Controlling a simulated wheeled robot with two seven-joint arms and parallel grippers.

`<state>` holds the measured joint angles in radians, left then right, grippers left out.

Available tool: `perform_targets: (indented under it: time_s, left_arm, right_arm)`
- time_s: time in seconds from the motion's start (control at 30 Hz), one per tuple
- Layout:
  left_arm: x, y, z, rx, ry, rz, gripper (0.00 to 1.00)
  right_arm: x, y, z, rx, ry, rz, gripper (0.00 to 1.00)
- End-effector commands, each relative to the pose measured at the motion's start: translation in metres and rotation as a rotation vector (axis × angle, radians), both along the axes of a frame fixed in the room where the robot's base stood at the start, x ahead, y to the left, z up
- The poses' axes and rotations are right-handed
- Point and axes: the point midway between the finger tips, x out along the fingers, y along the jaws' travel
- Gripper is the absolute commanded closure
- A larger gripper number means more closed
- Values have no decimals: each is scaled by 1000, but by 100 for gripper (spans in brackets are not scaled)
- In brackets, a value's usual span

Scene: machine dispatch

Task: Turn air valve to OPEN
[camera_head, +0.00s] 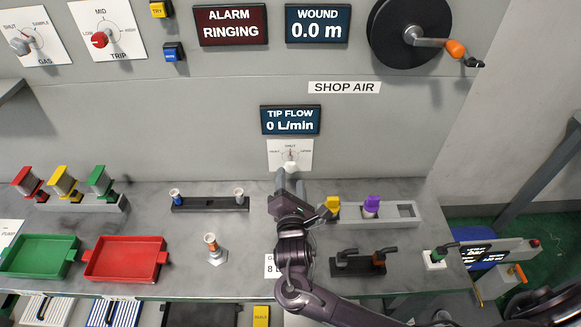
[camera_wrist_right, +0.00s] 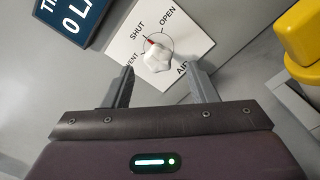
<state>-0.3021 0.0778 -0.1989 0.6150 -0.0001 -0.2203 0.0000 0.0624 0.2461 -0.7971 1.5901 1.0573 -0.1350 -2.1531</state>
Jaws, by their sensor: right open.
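The air valve is a white knob (camera_wrist_right: 158,58) on a white dial plate (camera_wrist_right: 127,42) marked VENT, SHUT and OPEN in the right wrist view. Its red pointer mark is at SHUT. In the head view the dial plate (camera_head: 277,147) is on the grey wall under the TIP FLOW display (camera_head: 290,121), which reads 0 L/min. My right gripper (camera_wrist_right: 160,86) is open, its two fingers on either side of and just short of the knob; contact is not visible. In the head view my right gripper (camera_head: 290,180) reaches up in front of the dial and hides part of it. My left gripper is not in view.
A crank reel (camera_head: 409,30) is higher on the wall.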

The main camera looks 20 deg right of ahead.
Motion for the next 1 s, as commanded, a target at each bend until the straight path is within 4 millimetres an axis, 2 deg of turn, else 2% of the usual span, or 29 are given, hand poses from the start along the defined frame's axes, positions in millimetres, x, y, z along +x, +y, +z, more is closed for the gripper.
perform_targets:
  time_s: [0.1, 0.3, 0.67, 1.0]
  left_arm:
    - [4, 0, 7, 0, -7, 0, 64]
    - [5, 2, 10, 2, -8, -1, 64]
    - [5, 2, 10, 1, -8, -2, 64]
    - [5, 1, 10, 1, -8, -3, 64]
  right_arm:
    - [21, -6, 3, -2, -2, -1, 48]
    - [44, -13, 2, -2, -2, -1, 48]
    - [50, -14, 0, 1, 0, 1, 48]
    - [50, -14, 0, 1, 0, 1, 91]
